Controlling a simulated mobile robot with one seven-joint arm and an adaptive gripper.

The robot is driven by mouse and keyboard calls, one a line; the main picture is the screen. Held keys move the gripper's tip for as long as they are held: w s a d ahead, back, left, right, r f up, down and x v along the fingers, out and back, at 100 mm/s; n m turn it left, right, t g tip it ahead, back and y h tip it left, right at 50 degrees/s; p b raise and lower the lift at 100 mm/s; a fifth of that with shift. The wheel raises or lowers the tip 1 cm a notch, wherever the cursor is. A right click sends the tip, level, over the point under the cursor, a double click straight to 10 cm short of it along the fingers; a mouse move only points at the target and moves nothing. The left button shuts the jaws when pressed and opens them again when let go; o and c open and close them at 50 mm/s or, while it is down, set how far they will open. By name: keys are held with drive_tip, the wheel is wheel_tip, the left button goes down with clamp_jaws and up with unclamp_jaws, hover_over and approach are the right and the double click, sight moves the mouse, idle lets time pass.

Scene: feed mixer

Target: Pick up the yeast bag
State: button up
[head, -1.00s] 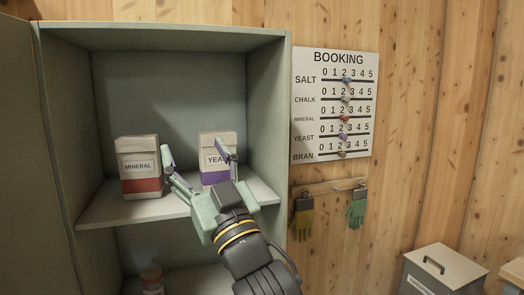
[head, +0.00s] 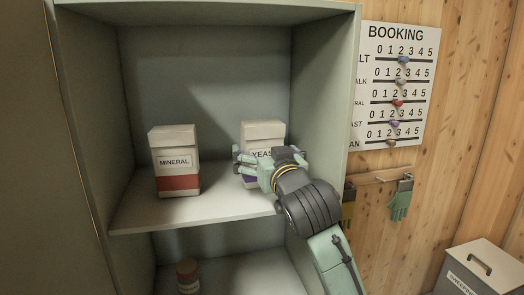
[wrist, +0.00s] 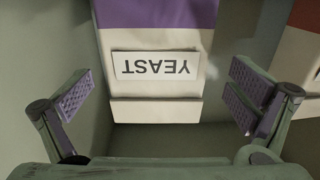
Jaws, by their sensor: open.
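The yeast bag (head: 264,132) is cream with a purple band and a "YEAST" label. It stands upright on the upper cabinet shelf, its lower part mostly hidden behind my gripper (head: 256,162) in the head view. In the wrist view the yeast bag (wrist: 157,90) appears upside down, in the middle between the two fingers. My gripper (wrist: 160,105) is open, with one padded finger on either side of the bag. Gaps show between the bag and both fingers, so nothing is gripped.
The mineral bag (head: 175,160) with a red band stands left on the same shelf (head: 200,213). The cabinet's right wall (head: 325,100) is close to my arm. A jar (head: 187,276) sits on the lower shelf. The booking board (head: 395,85), gloves and a lidded bin (head: 478,268) are right.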

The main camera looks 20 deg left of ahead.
sight(265, 151)
drive_tip(key=p+x, duration=0.1)
drive_tip(key=x, duration=0.3)
drive_tip(key=shift+w+d+f, duration=0.1)
drive_tip(key=shift+w+f, duration=0.05)
drive_tip(key=shift+w, duration=0.05)
drive_tip(key=shift+c, duration=0.4)
drive_tip(key=c, duration=1.3)
